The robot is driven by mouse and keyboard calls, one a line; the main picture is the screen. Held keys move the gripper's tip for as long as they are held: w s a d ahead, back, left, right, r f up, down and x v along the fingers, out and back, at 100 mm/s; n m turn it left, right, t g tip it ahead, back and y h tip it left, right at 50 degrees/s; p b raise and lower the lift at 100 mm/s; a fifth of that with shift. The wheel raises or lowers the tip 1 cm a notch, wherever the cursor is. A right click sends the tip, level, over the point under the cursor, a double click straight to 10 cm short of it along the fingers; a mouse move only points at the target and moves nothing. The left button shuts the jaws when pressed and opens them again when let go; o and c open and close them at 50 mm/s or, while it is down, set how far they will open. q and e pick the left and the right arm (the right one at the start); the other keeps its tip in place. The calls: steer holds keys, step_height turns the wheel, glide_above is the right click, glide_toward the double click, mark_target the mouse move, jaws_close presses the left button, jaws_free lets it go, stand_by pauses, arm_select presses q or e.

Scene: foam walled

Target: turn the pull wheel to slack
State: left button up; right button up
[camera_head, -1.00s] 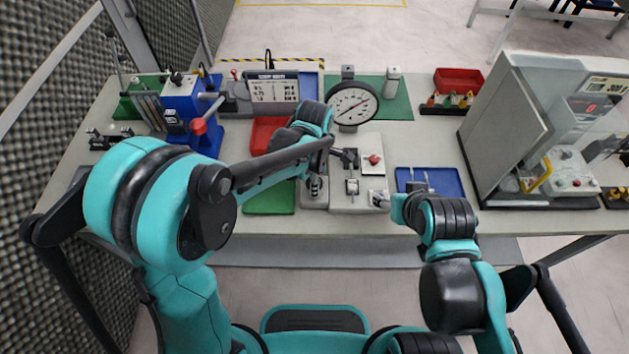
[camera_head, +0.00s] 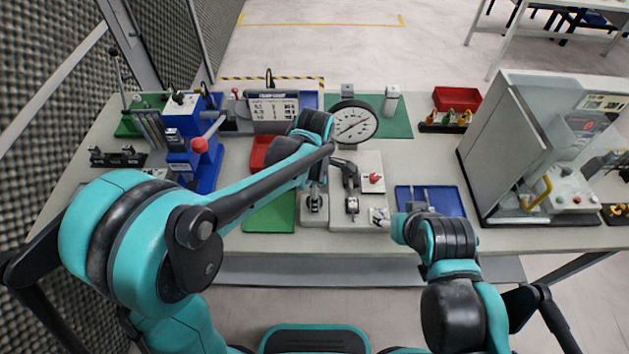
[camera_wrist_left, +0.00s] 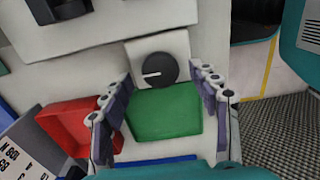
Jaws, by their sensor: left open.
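The pull wheel (camera_wrist_left: 158,70) shows in the left wrist view as a round dark knob with a white mark, on a pale plate beyond the green tray (camera_wrist_left: 165,113). In the head view the plate (camera_head: 312,222) is right of the green tray (camera_head: 268,215), with the wheel (camera_head: 314,203) small and unclear on it. My left gripper (camera_wrist_left: 160,76) is open. Its fingers stand apart on both sides of the wheel in the picture, with no visible contact. In the head view my left forearm hides that gripper. My right arm is near the blue tray (camera_head: 450,202); its fingers are unclear.
A dial gauge (camera_head: 352,122) and a base with a red button (camera_head: 374,178) stand by the plate. A red tray (camera_wrist_left: 75,125) lies near the left fingers. A blue press (camera_head: 205,165) is at left, a grey cabinet (camera_head: 500,150) at right.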

arm_select(q)
step_height(320, 180, up, 9)
stand_by(0.7)
steer(key=s+a+m+t, duration=0.3)
steer(key=s+a+m, duration=0.3)
steer(key=a+m, duration=0.2)
steer(key=s+a+f+m+t, duration=0.1)
steer(key=s+a+m+t, duration=0.3)
steer(key=a+m, duration=0.5)
steer(key=shift+s+a+m+b, duration=0.15)
steer(key=shift+s+m+b, duration=0.2)
steer(key=shift+s+m, duration=0.45)
steer(key=shift+s, duration=0.2)
